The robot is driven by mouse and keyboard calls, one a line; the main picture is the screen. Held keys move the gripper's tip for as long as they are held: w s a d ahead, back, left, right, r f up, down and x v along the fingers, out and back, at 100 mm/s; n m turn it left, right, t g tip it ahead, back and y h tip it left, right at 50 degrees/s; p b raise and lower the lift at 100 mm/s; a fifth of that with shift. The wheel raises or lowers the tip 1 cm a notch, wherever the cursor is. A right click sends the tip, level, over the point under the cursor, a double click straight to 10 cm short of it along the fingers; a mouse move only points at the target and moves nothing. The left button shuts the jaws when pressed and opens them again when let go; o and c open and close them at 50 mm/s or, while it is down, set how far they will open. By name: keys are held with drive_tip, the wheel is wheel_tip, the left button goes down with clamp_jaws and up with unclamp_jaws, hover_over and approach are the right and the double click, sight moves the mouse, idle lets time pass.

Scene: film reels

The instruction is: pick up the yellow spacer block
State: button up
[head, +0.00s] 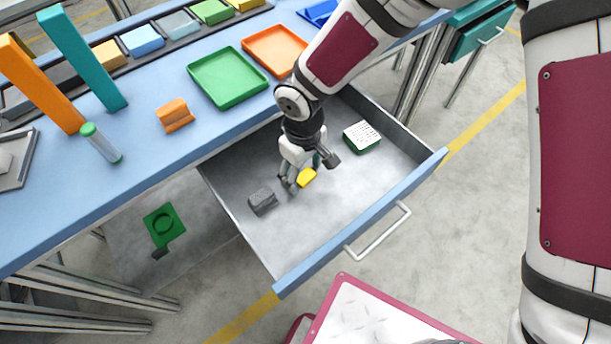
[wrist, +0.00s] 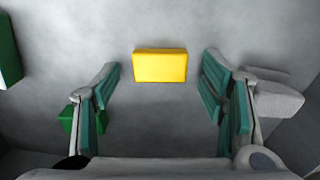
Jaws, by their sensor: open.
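The yellow spacer block (head: 307,178) lies on the floor of the open drawer. My gripper (head: 298,176) is low in the drawer, right beside the block. In the wrist view the yellow block (wrist: 160,66) shows whole, centred in the gap between the two teal-padded fingers of my gripper (wrist: 161,82). The fingers are spread and hold nothing. The block's face is clear of both pads, with room on each side. The head view has part of the block hidden behind the gripper.
A grey block (head: 262,201) lies left of the gripper in the drawer; it shows beyond the right finger in the wrist view (wrist: 277,100). A green box with a white top (head: 362,137) stands further right. A small green block (wrist: 70,119) is partly behind the left finger. Drawer walls surround them.

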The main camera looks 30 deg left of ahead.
drive_tip(key=c, duration=1.2)
drive_tip(key=shift+r, duration=0.1)
drive_tip(key=shift+c, duration=0.2)
drive_tip(key=shift+r, duration=0.1)
